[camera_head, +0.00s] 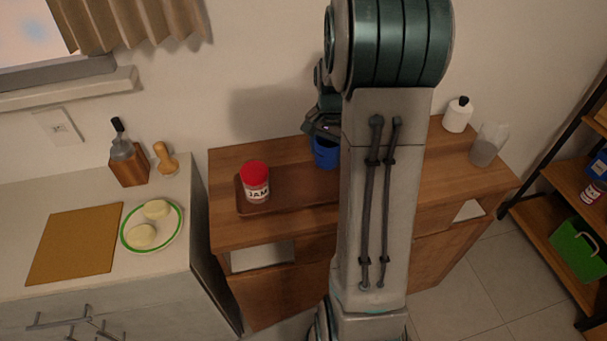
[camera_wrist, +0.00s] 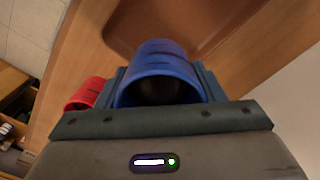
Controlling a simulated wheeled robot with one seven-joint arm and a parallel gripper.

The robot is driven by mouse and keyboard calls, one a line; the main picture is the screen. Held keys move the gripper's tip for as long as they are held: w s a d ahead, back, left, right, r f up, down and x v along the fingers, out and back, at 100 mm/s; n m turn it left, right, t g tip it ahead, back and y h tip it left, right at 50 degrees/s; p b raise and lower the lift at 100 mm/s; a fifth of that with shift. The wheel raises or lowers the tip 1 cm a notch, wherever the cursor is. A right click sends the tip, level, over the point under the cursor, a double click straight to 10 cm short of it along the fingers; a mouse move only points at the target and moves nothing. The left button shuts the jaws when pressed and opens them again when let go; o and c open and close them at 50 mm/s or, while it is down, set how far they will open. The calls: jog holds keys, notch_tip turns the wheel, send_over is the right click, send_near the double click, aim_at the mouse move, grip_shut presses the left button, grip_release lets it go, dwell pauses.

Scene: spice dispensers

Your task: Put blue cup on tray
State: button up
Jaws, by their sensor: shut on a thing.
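The blue cup (camera_head: 326,153) is at the back of the wooden cabinet top, partly hidden by my arm in the head view. My gripper (camera_head: 322,130) is shut on it from above. In the wrist view the blue cup (camera_wrist: 158,75) sits between the fingers, its open rim facing the camera. The brown tray (camera_head: 285,201) lies on the cabinet in front of the cup, partly hidden by my arm; its edge also shows in the wrist view (camera_wrist: 125,30). I cannot tell whether the cup touches the surface below.
A jam jar with a red lid (camera_head: 255,182) stands on the tray's left part. A white bottle (camera_head: 458,115) and a clear glass (camera_head: 488,145) stand at the cabinet's right. A plate (camera_head: 152,226) and a cutting board (camera_head: 75,243) lie on the left counter.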

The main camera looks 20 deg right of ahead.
jog(key=a+f, duration=0.1)
jog(key=a, duration=0.1)
jog(key=a+f, duration=0.2)
jog(key=a, duration=0.1)
jog(key=shift+w+a+f+p, duration=0.2)
jog(key=shift+w+a+p, duration=0.05)
jog(key=shift+a+p, duration=0.1)
jog(key=shift+f+p, duration=0.35)
jog(key=shift+f, duration=1.65)
jog(key=shift+f, duration=0.15)
jog(key=o, duration=1.2)
